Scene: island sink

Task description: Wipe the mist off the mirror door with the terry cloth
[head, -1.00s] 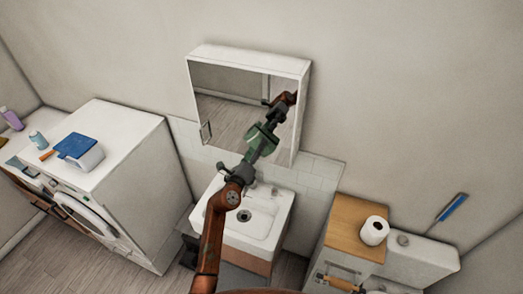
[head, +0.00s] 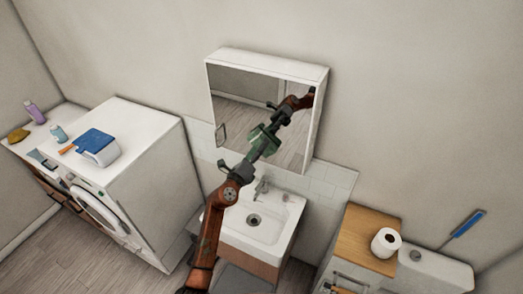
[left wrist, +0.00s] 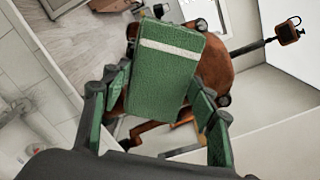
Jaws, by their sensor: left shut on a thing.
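The mirror door (head: 240,95) is the front of a white wall cabinet above the sink. It has a small handle (head: 222,134) at its lower left and reflects the floor and my arm. I cannot make out mist on it. My left gripper (head: 256,152) is shut on the green terry cloth (head: 264,138), in front of the lower middle of the mirror. Whether the cloth touches the glass is not clear. In the left wrist view the cloth (left wrist: 170,70) is green with a white stripe, between the fingers. My right gripper is not in view.
The sink (head: 265,228) with its tap (head: 262,188) is below the arm. A washing machine (head: 125,185) with a blue-topped box (head: 97,147) stands left. A wooden-topped cabinet (head: 365,236) with a paper roll (head: 386,241) stands right. The wall around the mirror is bare.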

